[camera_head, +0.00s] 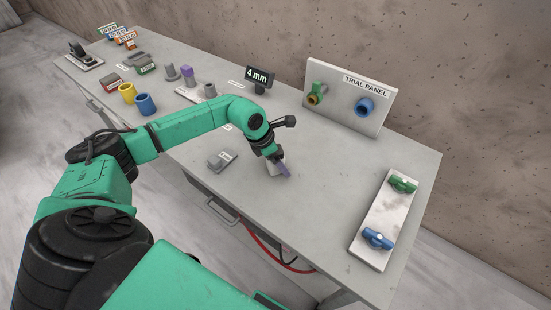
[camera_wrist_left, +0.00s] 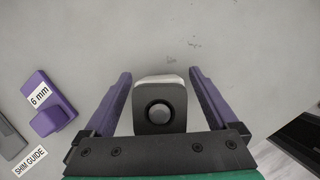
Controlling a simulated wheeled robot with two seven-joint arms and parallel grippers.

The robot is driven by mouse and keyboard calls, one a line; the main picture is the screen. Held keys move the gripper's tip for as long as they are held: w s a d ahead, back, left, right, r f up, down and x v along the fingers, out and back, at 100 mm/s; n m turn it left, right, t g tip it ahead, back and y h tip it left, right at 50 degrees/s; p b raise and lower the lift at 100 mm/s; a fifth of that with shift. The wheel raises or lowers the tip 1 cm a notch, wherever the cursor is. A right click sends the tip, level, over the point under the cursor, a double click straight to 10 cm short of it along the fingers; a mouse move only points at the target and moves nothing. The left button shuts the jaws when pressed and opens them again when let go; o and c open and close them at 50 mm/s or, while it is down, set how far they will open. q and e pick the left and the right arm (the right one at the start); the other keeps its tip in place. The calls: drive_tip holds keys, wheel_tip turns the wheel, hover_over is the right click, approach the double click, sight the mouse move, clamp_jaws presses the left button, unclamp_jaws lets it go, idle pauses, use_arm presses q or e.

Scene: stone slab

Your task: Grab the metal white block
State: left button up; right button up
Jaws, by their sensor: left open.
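The left gripper is open. In the head view the gripper (camera_head: 279,168) is down near the slab surface and hides most of the block. My right gripper is not in view.
A purple piece marked 6 mm (camera_wrist_left: 45,105) lies to the left in the wrist view, by a SHIM GUIDE label (camera_wrist_left: 30,162). A trial panel (camera_head: 349,97) stands at the back. A plate with green and blue handles (camera_head: 383,220) lies right. The slab (camera_head: 330,175) between is clear.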

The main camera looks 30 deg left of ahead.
use_arm(q)
drive_tip(key=shift+r, duration=0.1)
clamp_jaws()
